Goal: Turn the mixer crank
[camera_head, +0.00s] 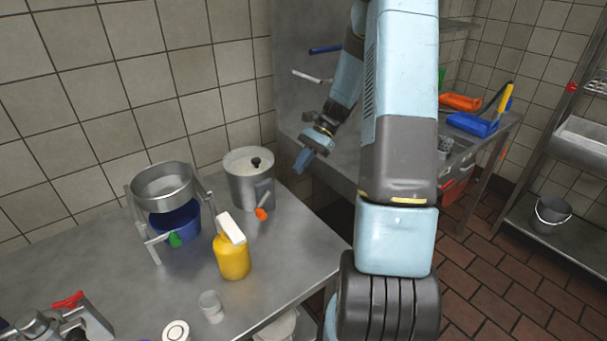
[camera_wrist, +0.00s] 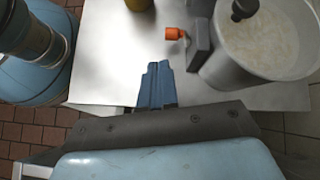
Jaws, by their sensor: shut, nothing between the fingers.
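The mixer is a grey metal pot (camera_head: 250,182) on the steel table, with a dark stirrer knob (camera_head: 255,162) on top. Its crank has an orange handle (camera_head: 261,214) low on the front side. In the wrist view the pot (camera_wrist: 222,72) is at the upper right, with pale contents, and the orange crank handle (camera_wrist: 174,33) points left from a grey housing (camera_wrist: 199,45). My gripper (camera_head: 302,164), with blue fingers, is right of the pot in the head view, apart from it. In the wrist view the fingers (camera_wrist: 157,66) are shut and empty, below the handle and not touching it.
A yellow bottle (camera_head: 233,262) stands left of the pot, near the crank. A steel bowl on a stand (camera_head: 163,187) with a green-knobbed lever (camera_head: 175,239) is further left, over a blue bowl (camera_head: 176,225). A glass (camera_head: 211,306) stands near the front edge.

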